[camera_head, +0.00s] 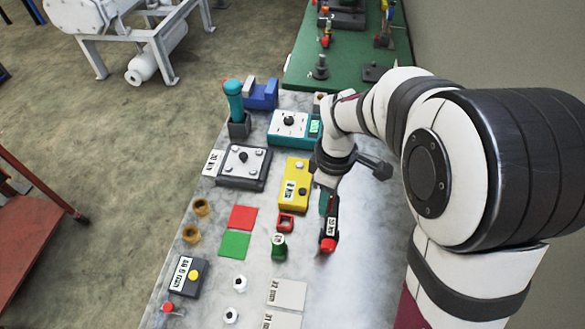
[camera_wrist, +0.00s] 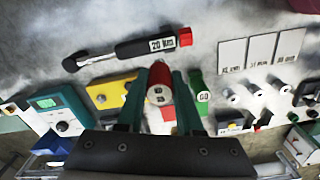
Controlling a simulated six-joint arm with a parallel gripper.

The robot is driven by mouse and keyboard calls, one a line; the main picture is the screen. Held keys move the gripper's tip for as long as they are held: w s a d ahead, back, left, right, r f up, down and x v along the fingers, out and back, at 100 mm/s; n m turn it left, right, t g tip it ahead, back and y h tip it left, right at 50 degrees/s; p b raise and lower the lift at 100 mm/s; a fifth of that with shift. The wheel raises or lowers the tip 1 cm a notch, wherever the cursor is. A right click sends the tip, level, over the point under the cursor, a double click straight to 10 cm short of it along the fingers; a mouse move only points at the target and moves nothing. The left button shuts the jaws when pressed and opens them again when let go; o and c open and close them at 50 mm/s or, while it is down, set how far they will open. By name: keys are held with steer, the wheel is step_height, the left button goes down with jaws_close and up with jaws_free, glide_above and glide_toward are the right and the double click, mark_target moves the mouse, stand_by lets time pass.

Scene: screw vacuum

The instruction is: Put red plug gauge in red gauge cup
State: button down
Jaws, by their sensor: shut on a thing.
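My gripper (camera_wrist: 160,92) is shut on the red plug gauge (camera_wrist: 159,78), which sits between the teal fingers with its pale marked end facing the wrist camera. In the head view my gripper (camera_head: 325,203) is right of the yellow box, and the gauge cannot be made out there.
A green gauge (camera_head: 278,245) stands just below the red cup. A torque wrench (camera_wrist: 150,48) with a red end lies close to my gripper. A yellow box (camera_head: 293,185) stands above the cup. Red (camera_head: 243,217) and green (camera_head: 235,244) mats lie to the left.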

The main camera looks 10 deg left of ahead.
steer(key=a+f, duration=0.9)
steer(key=shift+w+f, duration=0.15)
steer(key=shift+w, duration=0.1)
steer(key=shift+f, duration=0.1)
steer(key=c, duration=0.6)
jaws_free()
steer(key=shift+o, duration=0.2)
